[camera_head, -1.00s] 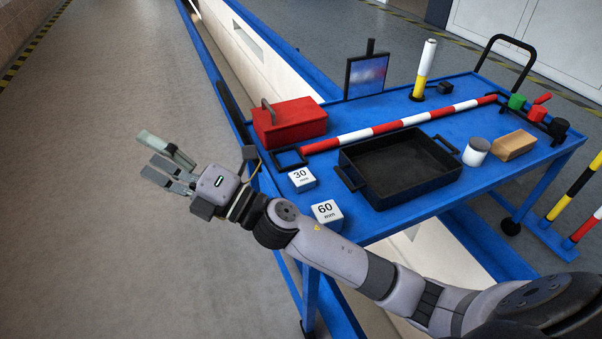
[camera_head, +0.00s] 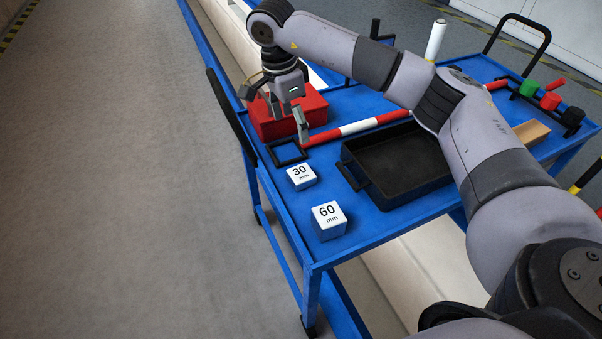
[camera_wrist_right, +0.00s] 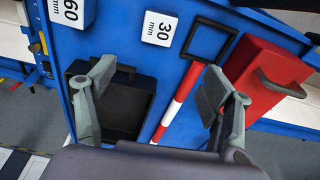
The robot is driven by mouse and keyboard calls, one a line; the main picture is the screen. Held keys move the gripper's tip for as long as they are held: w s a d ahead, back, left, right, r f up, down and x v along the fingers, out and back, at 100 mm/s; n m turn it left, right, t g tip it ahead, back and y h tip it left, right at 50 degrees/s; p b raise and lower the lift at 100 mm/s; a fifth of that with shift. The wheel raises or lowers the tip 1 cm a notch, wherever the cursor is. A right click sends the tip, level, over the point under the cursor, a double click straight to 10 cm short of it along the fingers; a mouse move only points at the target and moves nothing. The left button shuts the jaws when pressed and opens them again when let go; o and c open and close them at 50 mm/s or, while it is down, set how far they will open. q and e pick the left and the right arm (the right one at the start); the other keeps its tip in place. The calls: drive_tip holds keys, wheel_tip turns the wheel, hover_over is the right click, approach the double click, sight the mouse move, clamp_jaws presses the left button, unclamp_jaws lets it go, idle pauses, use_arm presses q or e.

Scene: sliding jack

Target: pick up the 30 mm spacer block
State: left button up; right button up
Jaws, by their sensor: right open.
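The 30 mm spacer block (camera_head: 301,178) is a small white block with a black label. It sits on the blue cart top near its left edge, between the black square frame and the 60 mm block. It also shows upright on its surface in the right wrist view (camera_wrist_right: 160,29), beyond the fingers. My right gripper (camera_head: 287,124) is open and empty, above the cart by the red box, up and left of the 30 mm block. In the right wrist view its fingers (camera_wrist_right: 158,85) are spread wide. My left gripper is not in view.
The 60 mm block (camera_head: 328,221) stands nearer the front. A black tray (camera_head: 400,165) lies to the right. A red box (camera_head: 264,127), a red-white bar (camera_head: 372,125) ending in a black square frame (camera_head: 286,153), and a white post (camera_head: 436,40) are farther back.

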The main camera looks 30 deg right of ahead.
drive_tip(key=b, duration=0.1)
hover_over(301, 173)
wheel_tip(301, 173, down, 12)
drive_tip(key=shift+w+a+r, duration=0.15)
drive_tip(key=shift+r, duration=0.1)
wheel_tip(301, 173, down, 5)
drive_tip(key=shift+r+b, duration=0.15)
drive_tip(key=shift+b, duration=0.15)
drive_tip(key=shift+f, duration=0.3)
drive_tip(key=c, duration=0.3)
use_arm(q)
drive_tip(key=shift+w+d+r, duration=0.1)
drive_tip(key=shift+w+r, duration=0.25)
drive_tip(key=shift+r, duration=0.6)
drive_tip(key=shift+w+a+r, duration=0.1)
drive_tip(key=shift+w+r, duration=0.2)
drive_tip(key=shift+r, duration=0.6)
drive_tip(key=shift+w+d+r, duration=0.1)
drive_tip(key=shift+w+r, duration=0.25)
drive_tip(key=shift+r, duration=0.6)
use_arm(e)
drive_tip(key=c, duration=1.1)
